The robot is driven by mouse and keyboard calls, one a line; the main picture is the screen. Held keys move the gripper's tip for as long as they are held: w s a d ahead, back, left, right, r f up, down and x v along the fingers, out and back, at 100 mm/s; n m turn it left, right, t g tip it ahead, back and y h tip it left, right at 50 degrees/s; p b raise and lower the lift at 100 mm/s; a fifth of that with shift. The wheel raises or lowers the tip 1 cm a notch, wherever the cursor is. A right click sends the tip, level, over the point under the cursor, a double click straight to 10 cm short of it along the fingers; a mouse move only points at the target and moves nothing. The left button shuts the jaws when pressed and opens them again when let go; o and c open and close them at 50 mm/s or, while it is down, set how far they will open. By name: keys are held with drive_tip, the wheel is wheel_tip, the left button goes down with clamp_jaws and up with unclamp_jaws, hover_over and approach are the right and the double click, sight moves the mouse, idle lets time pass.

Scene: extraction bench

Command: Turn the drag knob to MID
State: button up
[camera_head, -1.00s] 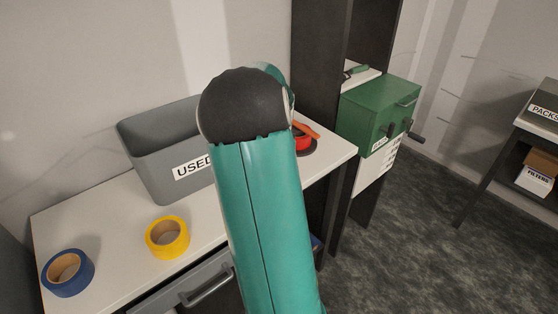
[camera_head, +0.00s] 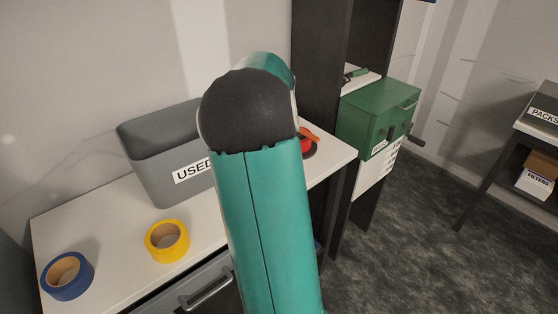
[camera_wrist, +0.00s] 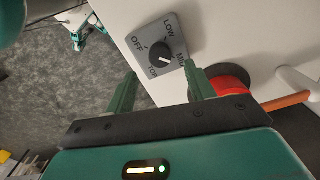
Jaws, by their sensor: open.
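The drag knob (camera_wrist: 160,51) is a small dark knob on a square grey plate (camera_wrist: 176,22) with the labels OFF, LOW, MID and TOP, in the wrist view. A white mark on the knob shows at its lower right, on the side of the MID label, which is partly covered by a finger. My gripper (camera_wrist: 160,72) is open, with one green finger on each side of the plate's near part. The knob lies just beyond the fingertips, and I see no contact. In the head view my arm hides the gripper and the knob.
A red round item (camera_wrist: 232,84) with an orange handle (camera_wrist: 285,101) lies right of the fingers. A grey USED bin (camera_head: 150,165), yellow tape (camera_head: 167,241) and blue tape (camera_head: 67,276) stand on the white bench (camera_head: 110,215). A green box with a crank (camera_head: 372,115) is beyond.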

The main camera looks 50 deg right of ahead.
wheel_tip(320, 180, up, 8)
idle(0.4)
idle(0.3)
drive_tip(key=a+r+n+t, duration=0.2)
drive_tip(key=a+n, duration=0.4)
drive_tip(key=a, duration=0.6)
drive_tip(key=a+r+n+t, duration=0.15)
drive_tip(key=a+n, duration=0.45)
drive_tip(key=a, duration=0.6)
drive_tip(key=s+a+f+n+t, duration=0.1)
drive_tip(key=s+a+n, duration=0.3)
drive_tip(key=a, duration=0.4)
drive_tip(key=s+a+f+n+t, duration=0.1)
drive_tip(key=s+a+n, duration=0.3)
drive_tip(key=a, duration=0.5)
drive_tip(key=f+n, duration=0.1)
drive_tip(key=n, duration=0.1)
drive_tip(key=shift+a+n, duration=0.25)
drive_tip(key=shift+n, duration=0.15)
